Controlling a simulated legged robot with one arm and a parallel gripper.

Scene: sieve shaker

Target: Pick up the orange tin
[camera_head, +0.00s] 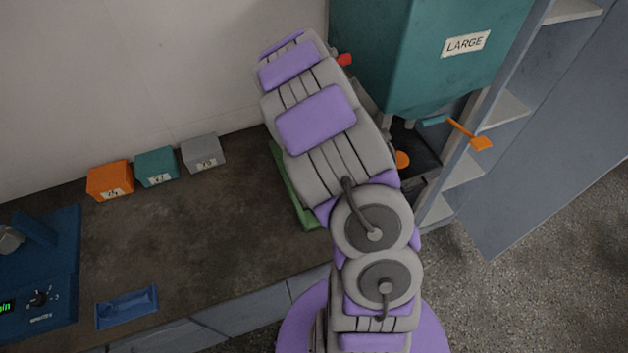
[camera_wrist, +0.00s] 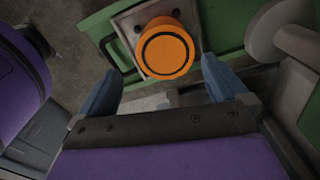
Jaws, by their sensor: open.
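The orange tin (camera_wrist: 166,50) is a short round can with a dark ring on its top. In the wrist view it stands on a pale metal plate (camera_wrist: 128,24) on a green base (camera_wrist: 95,27). My gripper (camera_wrist: 158,66) is open, with one blue finger to the left of the tin and one to the right. A gap shows on both sides, and nothing is held. How far the fingertips are above the tin is hard to tell. In the head view my arm hides the gripper. A rounded orange patch (camera_head: 402,159) shows right of my arm; I cannot tell if it is the tin.
A teal hopper marked LARGE (camera_head: 440,60) hangs at the upper right, with an orange-tipped lever (camera_head: 480,143). Orange (camera_head: 110,181), teal (camera_head: 157,167) and grey (camera_head: 203,153) boxes line the wall. A blue tray (camera_head: 127,307) lies at the front. The middle of the counter is bare.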

